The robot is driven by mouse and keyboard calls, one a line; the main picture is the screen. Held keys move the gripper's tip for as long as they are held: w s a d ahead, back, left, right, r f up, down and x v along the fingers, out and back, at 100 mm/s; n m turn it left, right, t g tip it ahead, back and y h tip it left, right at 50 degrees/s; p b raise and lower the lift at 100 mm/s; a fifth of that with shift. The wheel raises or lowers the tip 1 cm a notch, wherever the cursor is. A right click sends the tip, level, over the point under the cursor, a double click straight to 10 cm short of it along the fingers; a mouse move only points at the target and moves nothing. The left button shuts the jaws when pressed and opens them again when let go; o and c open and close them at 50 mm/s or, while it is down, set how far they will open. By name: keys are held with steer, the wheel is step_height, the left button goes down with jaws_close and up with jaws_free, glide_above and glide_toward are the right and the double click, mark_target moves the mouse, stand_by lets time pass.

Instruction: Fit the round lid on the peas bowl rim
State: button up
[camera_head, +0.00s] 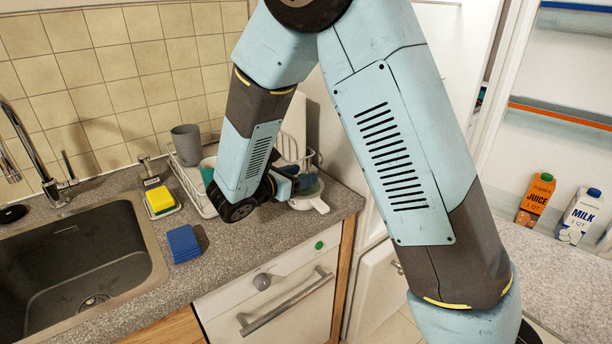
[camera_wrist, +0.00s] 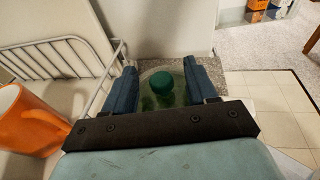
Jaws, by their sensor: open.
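My gripper (camera_wrist: 163,88) is open, its two blue fingers pointing away from the wrist camera. Between the fingers is a round, see-through lid with a dark green knob (camera_wrist: 161,82). The knob lies in the gap, with space on both sides. Green shows through around the knob; I cannot tell whether it is the peas or the lid's tint. In the head view my gripper (camera_head: 296,184) is low over the counter's right corner, over a whitish round bowl with a tab handle (camera_head: 308,201). Arm and fingers hide most of it, so how the lid sits on the rim cannot be seen.
A white wire dish rack (camera_head: 192,188) stands left of the gripper, with a grey cup (camera_head: 186,144). An orange mug (camera_wrist: 28,122) is at the left in the wrist view. A blue sponge (camera_head: 183,244) lies near the sink (camera_head: 75,270). The counter's right edge is close by.

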steer(key=v, duration=1.3)
steer(key=s+d+r+m+g+y, duration=0.15)
steer(key=d+r+m+g, duration=0.3)
steer(key=d, duration=0.55)
steer(key=s+d+r+m+g+y, duration=0.1)
steer(key=s+d+r+m+g, duration=0.2)
steer(key=d+m, duration=0.45)
steer(key=s+d+r+m+t+y, duration=0.1)
steer(key=s+d+r+m+y, duration=0.2)
steer(key=s+d+m+y, duration=0.1)
steer(key=s+d+r+m+t+y, duration=0.1)
steer(key=s+d+r+m+y, duration=0.3)
steer(key=s+d+m, duration=0.3)
steer(key=d+m+y, duration=0.1)
steer(key=d+m, duration=0.1)
steer(key=m, duration=0.1)
steer(key=shift+s+r+m, duration=0.25)
steer(key=shift+m, duration=0.15)
steer(key=shift+c, duration=0.5)
